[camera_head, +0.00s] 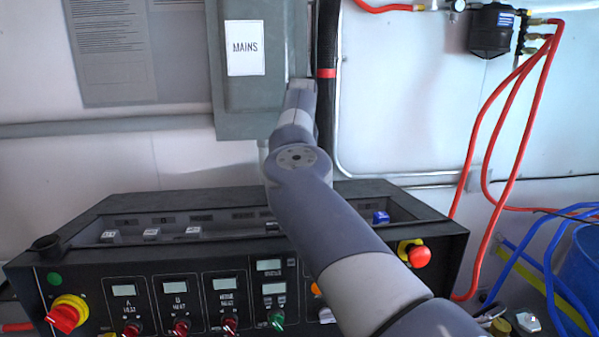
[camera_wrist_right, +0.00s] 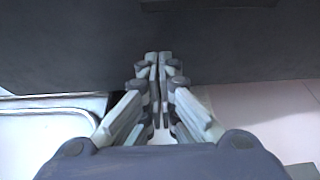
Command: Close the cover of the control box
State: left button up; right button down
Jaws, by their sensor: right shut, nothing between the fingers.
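A grey wall box (camera_head: 262,108) with a white MAINS label (camera_head: 245,48) hangs at the upper middle of the head view. Its front looks like a cover, but I cannot tell how far it stands open. My right arm reaches up to the box's lower right edge, and its gripper is hidden in the head view. In the right wrist view my right gripper (camera_wrist_right: 160,62) is shut and empty. Its fingertips are at or close to a dark grey surface (camera_wrist_right: 70,45); I cannot tell whether they touch. My left gripper is not in view.
A black control console (camera_head: 90,262) with knobs, displays and a recessed top stands below the box. A thick black hose (camera_head: 327,120) runs down right of the box. Red hoses (camera_head: 480,140) and a blue barrel (camera_head: 582,265) are at the right.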

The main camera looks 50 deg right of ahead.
jog(key=shift+s, duration=0.2)
jog(key=shift+s+a+r, duration=0.5)
jog(key=shift+s+a, duration=0.35)
jog(key=shift+s, duration=0.05)
jog(key=shift+s+a+r, duration=0.1)
jog(key=shift+s+a, duration=0.1)
jog(key=shift+a, duration=0.05)
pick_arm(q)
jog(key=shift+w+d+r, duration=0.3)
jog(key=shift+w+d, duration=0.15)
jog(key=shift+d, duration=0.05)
pick_arm(e)
jog(key=shift+s+a, duration=0.1)
jog(key=shift+s, duration=0.15)
jog(key=shift+s, duration=0.1)
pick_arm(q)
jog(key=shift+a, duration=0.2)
pick_arm(e)
jog(key=shift+a, duration=0.15)
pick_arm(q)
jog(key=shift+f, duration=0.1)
